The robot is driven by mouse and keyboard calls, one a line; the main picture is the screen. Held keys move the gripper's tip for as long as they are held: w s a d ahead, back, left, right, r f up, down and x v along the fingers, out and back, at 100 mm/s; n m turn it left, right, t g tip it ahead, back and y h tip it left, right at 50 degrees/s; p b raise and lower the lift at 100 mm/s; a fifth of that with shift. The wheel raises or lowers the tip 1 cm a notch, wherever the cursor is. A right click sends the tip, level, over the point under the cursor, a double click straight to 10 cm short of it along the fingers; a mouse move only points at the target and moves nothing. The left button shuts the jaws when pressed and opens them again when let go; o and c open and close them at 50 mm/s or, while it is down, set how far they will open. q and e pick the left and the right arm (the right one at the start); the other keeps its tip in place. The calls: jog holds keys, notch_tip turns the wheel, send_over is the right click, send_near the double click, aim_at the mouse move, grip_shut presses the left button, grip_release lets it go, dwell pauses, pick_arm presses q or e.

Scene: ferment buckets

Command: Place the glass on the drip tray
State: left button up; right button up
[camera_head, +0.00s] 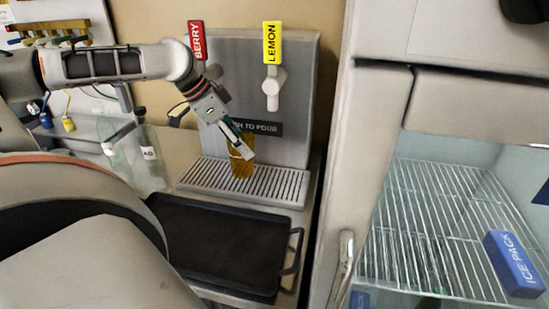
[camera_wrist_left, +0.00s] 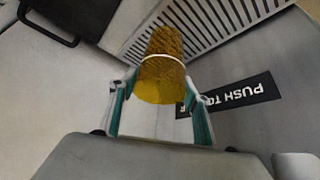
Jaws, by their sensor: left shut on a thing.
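An amber glass (camera_head: 242,163) is upright or nearly so over the drip tray (camera_head: 284,187), a silver slatted grille at the foot of the tap panel. My left gripper (camera_head: 237,146) is shut on the glass from above left. In the left wrist view the glass (camera_wrist_left: 162,65) sits between the teal-lined fingers (camera_wrist_left: 160,105), with the tray slats (camera_wrist_left: 205,22) beyond it. I cannot tell whether its base touches the slats. My right gripper is not in view.
The grey panel behind carries a red BERRY tap (camera_head: 197,40) and a yellow LEMON tap (camera_head: 271,45). A black handled pan (camera_head: 215,240) lies in front of the tray. Clear bottles (camera_head: 148,155) stand left. An open fridge with a wire shelf (camera_head: 430,215) is at right.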

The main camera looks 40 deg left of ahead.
pick_arm(q)
jog(key=w+d+f, duration=0.4)
jog(key=w+f, duration=0.1)
jog(key=w, duration=0.2)
jog(key=shift+w, duration=0.3)
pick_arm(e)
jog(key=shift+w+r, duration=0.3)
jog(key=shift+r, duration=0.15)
pick_arm(q)
jog(key=shift+d+f+p, duration=0.1)
jog(key=shift+p, duration=0.2)
jog(key=o, duration=1.6)
jog(key=shift+o, duration=0.2)
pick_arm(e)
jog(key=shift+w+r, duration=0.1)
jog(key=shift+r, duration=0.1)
